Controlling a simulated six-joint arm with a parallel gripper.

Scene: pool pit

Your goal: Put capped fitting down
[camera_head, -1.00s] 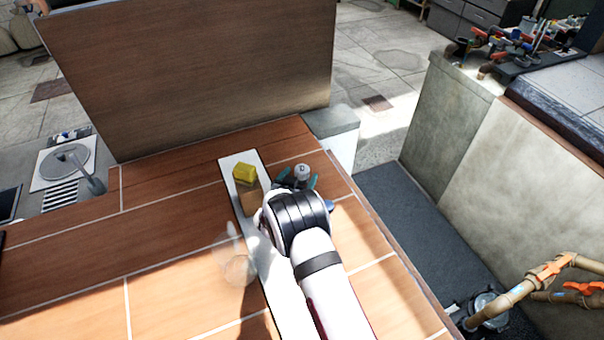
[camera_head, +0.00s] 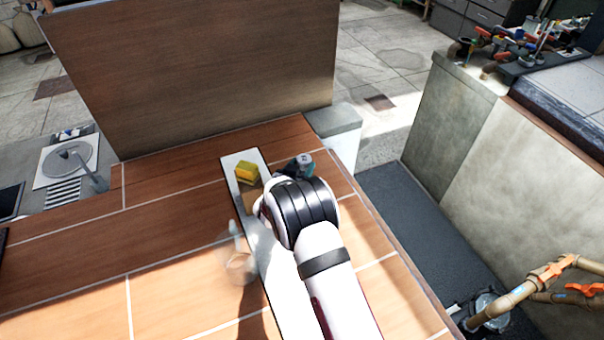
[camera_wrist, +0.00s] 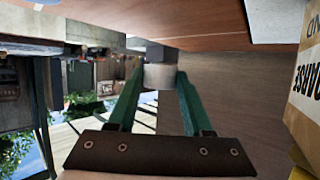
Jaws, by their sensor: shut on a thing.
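The capped fitting (camera_wrist: 160,76) is a grey cylinder between the tips of my green gripper fingers (camera_wrist: 158,84) in the wrist view. My gripper is shut on it. In the head view the fitting (camera_head: 305,160) shows only as a small grey top past my wrist, near the far right part of the tiled wooden-look counter (camera_head: 180,215). My wrist hides most of the gripper there. In the wrist view the counter surface lies along the top edge, close to the fitting; I cannot tell whether they touch.
A clear cup-like object (camera_head: 238,265) stands nearer. The counter's right edge drops to a dark floor (camera_head: 400,215).

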